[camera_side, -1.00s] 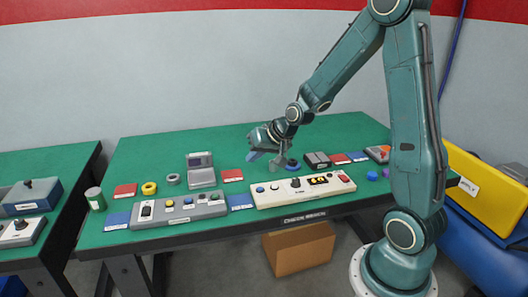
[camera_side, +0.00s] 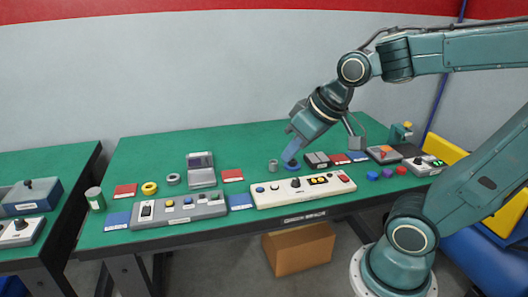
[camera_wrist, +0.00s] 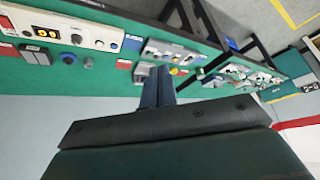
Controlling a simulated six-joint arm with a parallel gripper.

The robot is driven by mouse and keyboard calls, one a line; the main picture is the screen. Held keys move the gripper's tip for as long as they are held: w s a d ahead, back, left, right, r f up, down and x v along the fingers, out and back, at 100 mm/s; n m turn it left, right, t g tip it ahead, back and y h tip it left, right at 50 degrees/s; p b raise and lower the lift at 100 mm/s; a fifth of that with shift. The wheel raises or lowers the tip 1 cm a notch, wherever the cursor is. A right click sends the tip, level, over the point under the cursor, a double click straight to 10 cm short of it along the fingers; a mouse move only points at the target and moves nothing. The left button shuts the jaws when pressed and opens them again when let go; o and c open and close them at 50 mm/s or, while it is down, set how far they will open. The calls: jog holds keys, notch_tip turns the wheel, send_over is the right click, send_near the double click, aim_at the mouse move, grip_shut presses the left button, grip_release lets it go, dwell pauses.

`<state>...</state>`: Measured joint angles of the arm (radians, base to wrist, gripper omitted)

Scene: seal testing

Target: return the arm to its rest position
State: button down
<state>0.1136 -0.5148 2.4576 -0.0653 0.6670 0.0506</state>
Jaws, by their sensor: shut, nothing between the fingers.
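My gripper (camera_side: 289,158) is over the green table (camera_side: 240,145), pointing down and to the left. In the side view its tip appears just above a dark blue ring (camera_side: 292,167); I cannot tell the exact gap. In the wrist view the two fingers (camera_wrist: 157,88) are together with nothing between them. My arm reaches in from the right, its elbow outside the picture.
A white panel (camera_side: 280,195) and a grey panel (camera_side: 180,208) with buttons line the front edge. A small grey cylinder (camera_side: 273,165) stands left of the gripper. A yellow bin (camera_side: 507,215) is at the right. The space above the table's left half is clear.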

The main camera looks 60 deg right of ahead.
jog(key=s+a+r+n, duration=0.1)
jog(key=s, duration=0.6)
jog(key=shift+a+g, duration=0.2)
jog(key=shift+g, duration=0.1)
